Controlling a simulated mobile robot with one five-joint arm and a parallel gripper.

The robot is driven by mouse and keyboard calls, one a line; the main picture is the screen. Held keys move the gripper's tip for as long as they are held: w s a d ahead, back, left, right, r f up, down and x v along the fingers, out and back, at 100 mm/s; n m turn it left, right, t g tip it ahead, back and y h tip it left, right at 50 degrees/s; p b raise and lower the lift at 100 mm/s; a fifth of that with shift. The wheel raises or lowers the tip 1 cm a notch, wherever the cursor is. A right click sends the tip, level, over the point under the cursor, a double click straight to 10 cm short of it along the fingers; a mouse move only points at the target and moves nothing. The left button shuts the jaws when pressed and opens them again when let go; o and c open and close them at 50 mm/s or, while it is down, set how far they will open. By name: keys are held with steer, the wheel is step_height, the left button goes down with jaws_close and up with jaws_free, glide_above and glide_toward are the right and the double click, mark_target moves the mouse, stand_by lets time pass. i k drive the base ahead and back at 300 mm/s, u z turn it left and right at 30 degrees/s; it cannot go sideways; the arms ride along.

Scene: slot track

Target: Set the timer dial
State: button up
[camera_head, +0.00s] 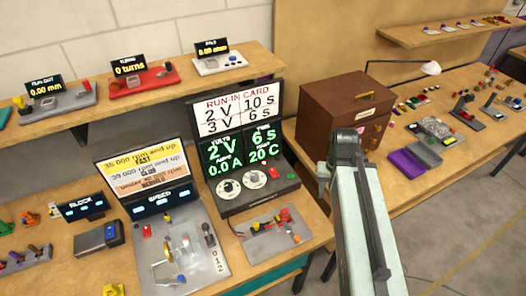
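A dark run-in panel (237,203) stands on the near bench. Its screen (239,150) reads 2 V, 6 S, 0.0 A and 20 °C. Below the screen are two round dials with white faces, a left one (228,187) under the volts side and a right one (253,178) nearer the time side; their small labels are unreadable. The card (236,115) above reads 2 V 10 S and 3 V 6 S. My pale arm rises at the right of the panel, its dark joint in front of the wooden cabinet. I cannot make out my gripper's fingers.
In front lies a small board (269,235) with red parts. A grey lever plate (182,250) and tilted sign (145,172) stand left. A wooden cabinet (343,108) stands right, behind my arm.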

mark_target(254, 176)
steer(key=k, duration=1.1)
steer(key=u, duration=0.6)
steer(key=i, duration=1.05)
steer(key=u, duration=0.2)
steer(key=k, duration=0.75)
steer(key=z, duration=0.25)
steer(key=i, duration=0.5)
